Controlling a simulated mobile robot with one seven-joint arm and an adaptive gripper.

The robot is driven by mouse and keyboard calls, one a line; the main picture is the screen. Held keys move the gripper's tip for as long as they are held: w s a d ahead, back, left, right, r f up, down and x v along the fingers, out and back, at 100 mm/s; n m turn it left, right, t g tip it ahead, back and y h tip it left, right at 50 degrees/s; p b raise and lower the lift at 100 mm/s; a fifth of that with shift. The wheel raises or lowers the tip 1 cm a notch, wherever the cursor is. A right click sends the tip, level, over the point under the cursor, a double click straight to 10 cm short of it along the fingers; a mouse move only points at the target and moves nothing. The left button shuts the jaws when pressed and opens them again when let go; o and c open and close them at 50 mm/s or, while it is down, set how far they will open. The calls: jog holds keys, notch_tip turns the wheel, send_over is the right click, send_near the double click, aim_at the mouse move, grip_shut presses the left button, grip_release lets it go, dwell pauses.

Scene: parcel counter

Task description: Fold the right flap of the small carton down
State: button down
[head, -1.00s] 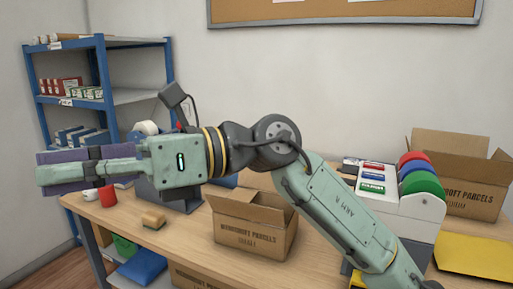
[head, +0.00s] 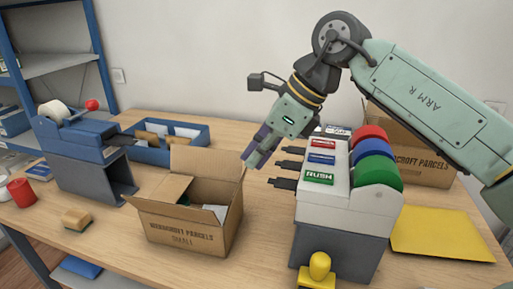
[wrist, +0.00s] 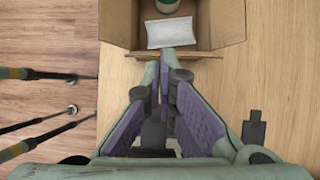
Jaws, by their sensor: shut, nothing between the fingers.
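The small carton (head: 185,232) stands open on the table in the head view, with a pale pouch and a green item inside. Its back flap (head: 207,168) stands up and its left flap (head: 158,189) leans outward. The right flap (head: 235,203) stands roughly upright; the wrist view shows it nearly edge-on (wrist: 200,75). My gripper (head: 247,163) is shut and empty, pointing down and left just above and beside the right flap. In the wrist view my fingertips (wrist: 164,65) are close to that flap; I cannot tell whether they touch.
A grey dispenser (head: 345,215) with coloured rolls and dark tabs stands close at the right. A blue tape dispenser (head: 80,145) is at the left, and a blue tray (head: 165,150) is behind the carton. A yellow envelope (head: 440,235) lies at the far right. Bare table shows around the carton.

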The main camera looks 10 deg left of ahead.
notch_tip(320, 180, down, 8)
jog(key=b, duration=0.5)
jog(key=shift+s+a+f+b, duration=0.1)
jog(key=shift+a+f+b, duration=0.35)
jog(key=shift+a, duration=1.15)
jog(key=shift+a+f+b, duration=0.3)
jog(key=shift+a+f, duration=0.2)
jog(key=shift+a, duration=1.05)
jog(key=shift+s+a+f+b, duration=0.1)
jog(key=shift+a+f+b, duration=0.35)
jog(key=shift+a, duration=1.15)
notch_tip(320, 180, up, 9)
jog(key=p, duration=0.6)
jog(key=shift+p, duration=0.4)
